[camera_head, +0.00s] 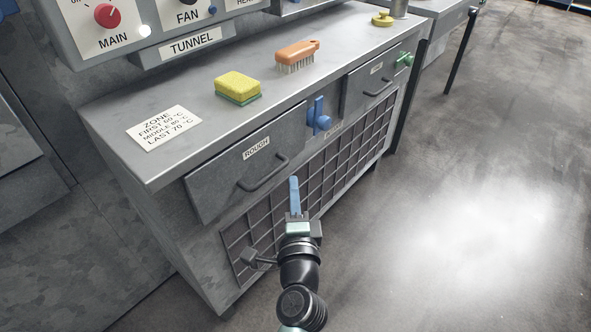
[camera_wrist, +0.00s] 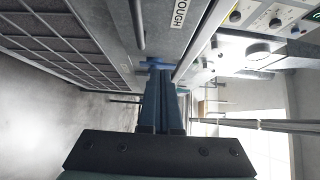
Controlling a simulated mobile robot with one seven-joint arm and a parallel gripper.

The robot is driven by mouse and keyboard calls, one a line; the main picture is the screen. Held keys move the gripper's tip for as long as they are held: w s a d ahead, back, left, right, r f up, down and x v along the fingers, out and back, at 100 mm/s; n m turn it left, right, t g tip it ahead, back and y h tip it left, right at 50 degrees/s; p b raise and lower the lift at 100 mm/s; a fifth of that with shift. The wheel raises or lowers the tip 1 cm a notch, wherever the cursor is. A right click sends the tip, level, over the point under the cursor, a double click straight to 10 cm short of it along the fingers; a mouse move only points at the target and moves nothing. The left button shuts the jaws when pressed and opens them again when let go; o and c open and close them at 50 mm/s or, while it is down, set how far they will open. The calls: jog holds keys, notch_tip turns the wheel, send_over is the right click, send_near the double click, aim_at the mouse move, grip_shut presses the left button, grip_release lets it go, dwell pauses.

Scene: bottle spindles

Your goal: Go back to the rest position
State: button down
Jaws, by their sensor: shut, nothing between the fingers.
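My gripper (camera_head: 294,180) is in front of the grey cabinet, below the drawer labelled ROUGH (camera_head: 240,165). Its blue fingers are together and empty. In the wrist view, the shut fingers (camera_wrist: 161,74) point away from the camera. A blue handle (camera_head: 318,122) sits on the cabinet front between the two drawers, above and to the right of my fingertips in the head view. It also shows in the wrist view (camera_wrist: 154,63), just beyond the fingertips; I see no grip on it.
A yellow-green sponge (camera_head: 237,87), an orange brush (camera_head: 297,55) and a yellow knob-like piece (camera_head: 382,19) are on the cabinet top. The second drawer (camera_head: 366,86) has a green fitting (camera_head: 404,59) to its right. Open floor (camera_head: 480,220) lies to the right.

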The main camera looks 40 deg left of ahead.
jog(key=w+d+r+n+t+h, duration=0.1)
jog(key=d+r+n+t, duration=0.3)
jog(key=r, duration=0.6)
jog(key=w+d+r+n+t, duration=0.1)
jog(key=d+r+n, duration=0.1)
jog(key=d+r, duration=0.5)
jog(key=w+d+r+n+t+h, duration=0.1)
jog(key=w+d+r+n+t, duration=0.15)
jog(key=r, duration=0.95)
jog(key=s+d+r+t+h+p, duration=0.1)
jog(key=s+d+r+t+h, duration=0.1)
jog(key=s+d+r+h, duration=0.45)
jog(key=s+d+r+t+h, duration=0.1)
jog(key=s+d+r+t, duration=0.2)
jog(key=r, duration=0.6)
jog(key=s+d+r+t+h+p, duration=0.1)
jog(key=s+d+r+t+h, duration=0.15)
jog(key=d+r, duration=0.4)
notch_tip(320, 180, up, 32)
jog(key=n+p, duration=0.1)
jog(key=p, duration=3.1)
jog(key=shift+a+g, duration=0.4)
jog(key=shift+s, duration=0.1)
